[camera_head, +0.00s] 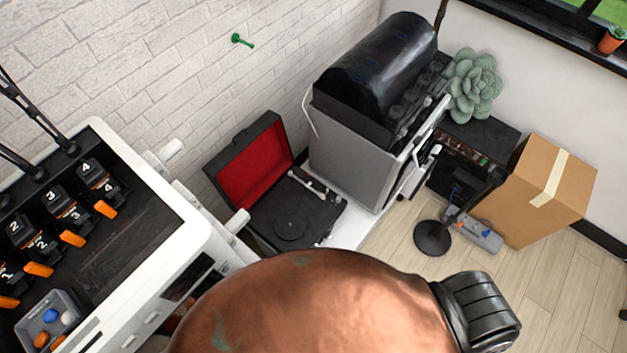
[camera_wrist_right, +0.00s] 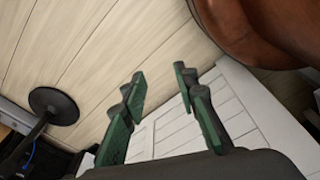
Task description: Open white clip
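On the right side of the white machine (camera_head: 200,235) at the left of the head view, a small white clip-like part (camera_head: 167,151) sticks out near the back corner. A second white part (camera_head: 237,222) juts out farther down the same side. I cannot tell which of them is the white clip, or whether it is open or closed. My right gripper (camera_wrist_right: 161,76) shows in the right wrist view, with its green-padded fingers apart and nothing between them. It is above pale floorboards and a white slatted surface. It is not visible in the head view. My left gripper is in neither view.
A turntable (camera_head: 290,224) with a red-lined lid stands right of the machine, before a larger grey-and-black machine (camera_head: 350,165). A cardboard box (camera_head: 545,190) and round black stand base (camera_head: 432,238) are at right. A large brown rounded shape blocks the head view's lower middle.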

